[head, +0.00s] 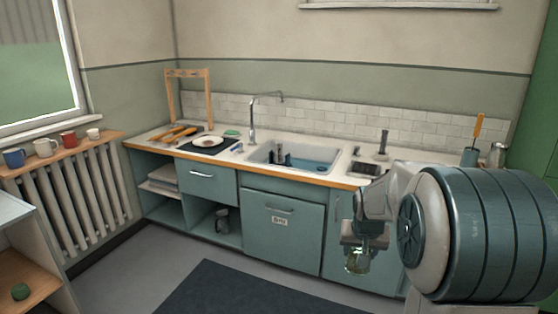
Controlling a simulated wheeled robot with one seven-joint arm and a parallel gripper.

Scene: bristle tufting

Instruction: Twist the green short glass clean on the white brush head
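A short, clear glass with a green tint (358,262) hangs under my gripper (364,241), in front of the cabinet doors and below the counter's height. My gripper points down and appears shut on the glass; the fingers are small and partly hard to make out. In the sink basin (320,157) stand small dark upright shapes (287,159) at its left end, perhaps brushes. I cannot make out a white brush head for certain. My gripper and the glass are well apart from the sink, to its lower right.
The counter's wooden front edge (225,162) runs along the wall. A tap (253,118) rises behind the sink. A plate (208,141) lies on a dark mat left of it. A dark upright fixture (383,143) stands right of the sink. Open floor lies in front, with a dark rug (245,290).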

